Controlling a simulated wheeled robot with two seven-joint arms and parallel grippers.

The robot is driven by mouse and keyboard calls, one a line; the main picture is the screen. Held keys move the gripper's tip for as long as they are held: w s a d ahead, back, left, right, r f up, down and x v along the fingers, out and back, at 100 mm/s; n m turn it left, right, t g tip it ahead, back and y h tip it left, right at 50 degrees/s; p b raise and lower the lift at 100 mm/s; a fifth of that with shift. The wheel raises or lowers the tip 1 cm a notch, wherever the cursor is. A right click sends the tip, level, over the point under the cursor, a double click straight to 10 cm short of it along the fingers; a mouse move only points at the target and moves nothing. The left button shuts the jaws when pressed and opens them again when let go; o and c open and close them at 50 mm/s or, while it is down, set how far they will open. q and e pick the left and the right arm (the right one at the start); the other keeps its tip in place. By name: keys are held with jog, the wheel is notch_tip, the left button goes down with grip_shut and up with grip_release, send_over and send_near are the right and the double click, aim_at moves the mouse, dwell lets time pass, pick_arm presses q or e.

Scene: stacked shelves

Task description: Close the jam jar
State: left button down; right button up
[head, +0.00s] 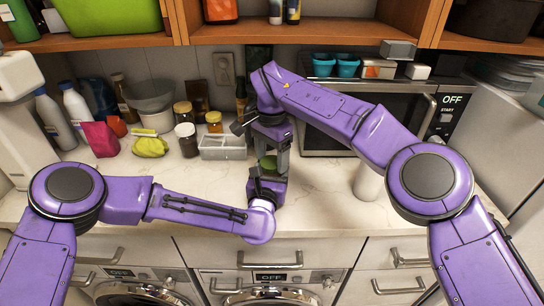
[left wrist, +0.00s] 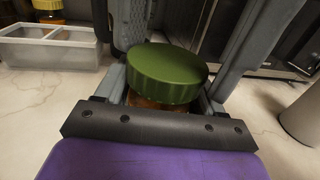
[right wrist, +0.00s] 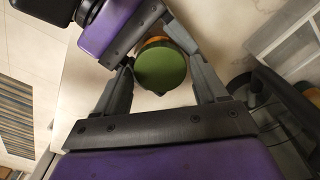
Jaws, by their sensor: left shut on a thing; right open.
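The jam jar (left wrist: 150,102), orange-brown, shows below its green lid (left wrist: 167,72) in the left wrist view. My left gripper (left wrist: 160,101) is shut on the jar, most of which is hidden. The lid sits over the jar's mouth; whether it is screwed on I cannot tell. In the right wrist view the round green lid (right wrist: 160,68) lies between the spread fingers of my right gripper (right wrist: 155,65), with some orange jar (right wrist: 152,40) behind it. The right gripper is open and comes down from above. The lid (head: 268,166) looks small in the head view.
A grey-white bin (head: 222,147) and several jars (head: 186,138) stand left of the grippers. A microwave (head: 322,138) stands behind to the right, and a white cylinder (head: 368,184) is to the right. The front counter (head: 320,215) has free room.

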jog(key=shift+f, duration=0.3)
jog(key=c, duration=0.9)
jog(key=o, duration=1.2)
jog(key=shift+r, duration=2.25)
